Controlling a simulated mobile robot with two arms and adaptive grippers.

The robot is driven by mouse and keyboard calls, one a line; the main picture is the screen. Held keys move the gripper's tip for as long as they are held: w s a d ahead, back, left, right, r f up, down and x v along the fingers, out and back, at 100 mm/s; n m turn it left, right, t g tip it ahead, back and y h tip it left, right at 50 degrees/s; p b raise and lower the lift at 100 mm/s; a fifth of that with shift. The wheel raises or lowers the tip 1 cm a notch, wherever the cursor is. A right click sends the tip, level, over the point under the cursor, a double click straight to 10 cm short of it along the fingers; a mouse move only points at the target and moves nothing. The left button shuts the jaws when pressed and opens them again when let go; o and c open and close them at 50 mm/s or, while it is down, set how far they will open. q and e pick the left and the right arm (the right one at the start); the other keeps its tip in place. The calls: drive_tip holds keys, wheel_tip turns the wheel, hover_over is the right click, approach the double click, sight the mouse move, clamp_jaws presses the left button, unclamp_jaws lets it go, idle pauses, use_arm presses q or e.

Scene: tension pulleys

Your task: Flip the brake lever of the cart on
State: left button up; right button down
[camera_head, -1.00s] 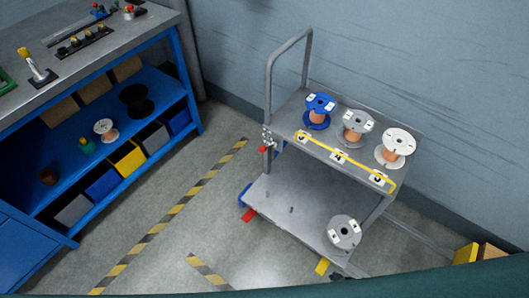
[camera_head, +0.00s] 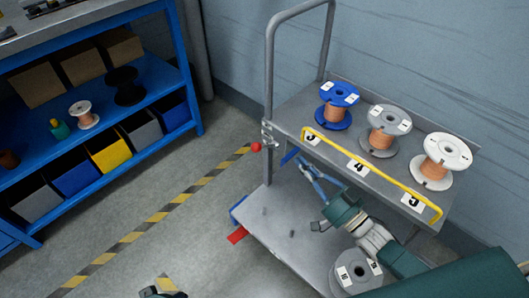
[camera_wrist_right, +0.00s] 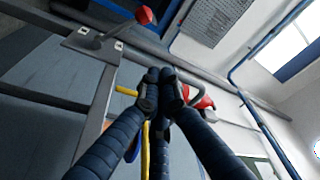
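The cart (camera_head: 262,207) stands by the wall. In the right wrist view the red knob (camera_wrist_right: 143,15) is at the top, beyond my fingertips. My right gripper (camera_head: 304,161) is in front of the upper shelf's edge, right of the knob and apart from it. In the wrist view the fingers of my right gripper (camera_wrist_right: 160,80) meet at the tips, with nothing seen between them. A dark piece at the bottom edge, likely my left gripper (camera_head: 158,293), is mostly cut off.
Blue (camera_head: 337,115), grey (camera_head: 384,141) and white (camera_head: 444,151) spools stand on the upper shelf behind a yellow rail (camera_head: 392,184). Another grey spool (camera_head: 355,270) is on the lower deck. A blue workbench (camera_head: 184,68) stands left. Striped floor between is open.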

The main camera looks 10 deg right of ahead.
use_arm(q)
drive_tip(key=shift+r, duration=0.1)
use_arm(e)
drive_tip(key=shift+a+r, duration=0.2)
drive_tip(key=shift+r, duration=0.15)
drive_tip(key=b, duration=0.2)
hover_over(266, 146)
drive_tip(key=s, duration=0.5)
use_arm(q)
drive_tip(key=w+v, duration=0.1)
drive_tip(key=v, duration=0.6)
drive_tip(key=shift+w+r+t, duration=0.3)
drive_tip(key=shift+w+r, duration=0.05)
drive_tip(key=shift+r, duration=0.15)
use_arm(e)
drive_tip(key=shift+w+a+f, duration=0.15)
drive_tip(key=shift+w+f, duration=0.1)
drive_tip(key=shift+f, duration=0.4)
drive_tip(key=shift+f, duration=0.1)
